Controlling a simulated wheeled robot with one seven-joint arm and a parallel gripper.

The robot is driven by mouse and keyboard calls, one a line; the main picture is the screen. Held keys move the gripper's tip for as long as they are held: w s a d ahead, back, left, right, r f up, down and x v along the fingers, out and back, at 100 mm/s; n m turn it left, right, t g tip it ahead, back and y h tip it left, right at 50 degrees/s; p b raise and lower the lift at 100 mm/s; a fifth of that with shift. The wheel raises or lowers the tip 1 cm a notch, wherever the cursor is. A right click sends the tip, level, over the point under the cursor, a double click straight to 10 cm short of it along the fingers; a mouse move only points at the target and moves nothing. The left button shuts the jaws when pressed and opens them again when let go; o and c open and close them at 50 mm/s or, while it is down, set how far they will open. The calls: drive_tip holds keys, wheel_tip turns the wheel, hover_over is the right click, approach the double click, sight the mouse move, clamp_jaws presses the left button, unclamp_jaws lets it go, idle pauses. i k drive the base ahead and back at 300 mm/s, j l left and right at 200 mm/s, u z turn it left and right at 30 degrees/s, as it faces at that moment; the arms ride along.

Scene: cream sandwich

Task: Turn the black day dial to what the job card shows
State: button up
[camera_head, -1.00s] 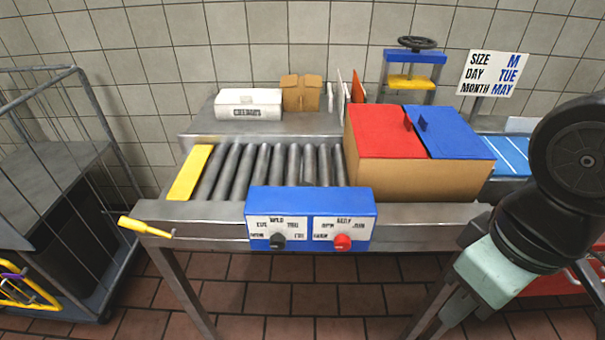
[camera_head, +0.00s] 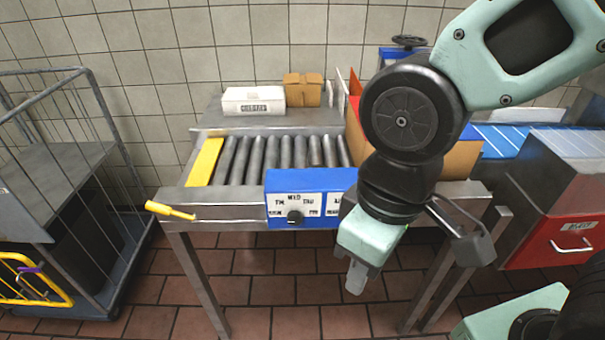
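The black day dial (camera_head: 295,217) is on the white left face of the blue control box (camera_head: 300,180) at the front of the bench. Day labels surround it, with WED at the top; its pointer is too small to read. My gripper (camera_head: 355,277) hangs to the right of and below the dial, in front of the bench and apart from it. It points down; its fingers overlap, so its opening does not show. My arm hides the job card, which read DAY TUE in the earlier frame. The red dial is hidden behind my gripper.
A yellow handle (camera_head: 170,210) sticks out at the bench's front left. Rollers (camera_head: 270,160) lie behind the box. A wire cart (camera_head: 70,170) stands at left. A red drawer (camera_head: 565,240) is at right. The space in front of the dial is free.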

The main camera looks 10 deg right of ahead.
sight(294, 218)
drive_tip(key=z, duration=1.2)
drive_tip(key=k+j+u, duration=0.15)
drive_tip(key=k+j, duration=0.2)
drive_tip(key=k+j+u, duration=0.1)
drive_tip(key=k+j, duration=0.25)
drive_tip(key=j, duration=0.15)
